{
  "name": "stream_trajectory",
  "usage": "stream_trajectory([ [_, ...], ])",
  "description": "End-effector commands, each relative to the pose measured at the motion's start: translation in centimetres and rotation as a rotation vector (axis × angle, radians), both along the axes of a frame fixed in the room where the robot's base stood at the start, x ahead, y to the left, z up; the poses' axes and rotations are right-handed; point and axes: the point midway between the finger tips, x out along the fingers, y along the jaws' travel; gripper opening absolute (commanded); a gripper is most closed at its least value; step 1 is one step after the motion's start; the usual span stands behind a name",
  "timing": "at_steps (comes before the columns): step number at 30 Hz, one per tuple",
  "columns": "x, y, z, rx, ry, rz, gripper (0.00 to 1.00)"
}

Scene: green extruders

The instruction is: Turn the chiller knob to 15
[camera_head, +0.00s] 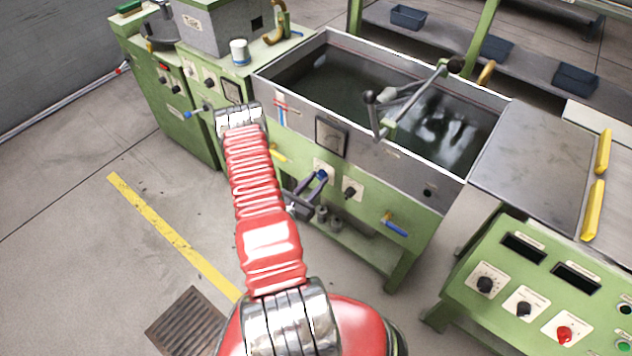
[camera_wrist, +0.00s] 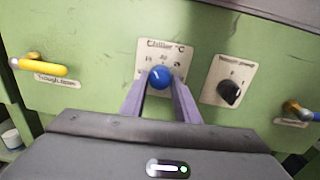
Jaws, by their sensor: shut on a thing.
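The chiller knob (camera_wrist: 160,78) is a round blue knob with a pale pointer mark, on a white plate (camera_wrist: 177,47) labelled "Chiller °C". In the wrist view my gripper (camera_wrist: 161,84) is shut on the knob, one purple-grey finger on each side. The pointer appears to be near the upper middle of the scale; the small numbers are blurred, so its exact setting cannot be read.
A black vacuum pump knob (camera_wrist: 230,94) sits just right of the chiller plate. A yellow trough lever (camera_wrist: 42,67) is at the left, and a blue-handled valve (camera_wrist: 298,111) at the right. The water trough (camera_head: 390,100) stands above the panel. Open floor lies left.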

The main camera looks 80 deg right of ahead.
Motion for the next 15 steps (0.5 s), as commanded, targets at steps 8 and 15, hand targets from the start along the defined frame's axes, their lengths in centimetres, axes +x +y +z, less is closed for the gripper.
stream_trajectory([
  [8,0.00,-0.02,0.03,0.047,0.107,0.000,0.06],
  [15,0.02,-0.03,0.03,0.068,0.157,0.000,0.06],
])
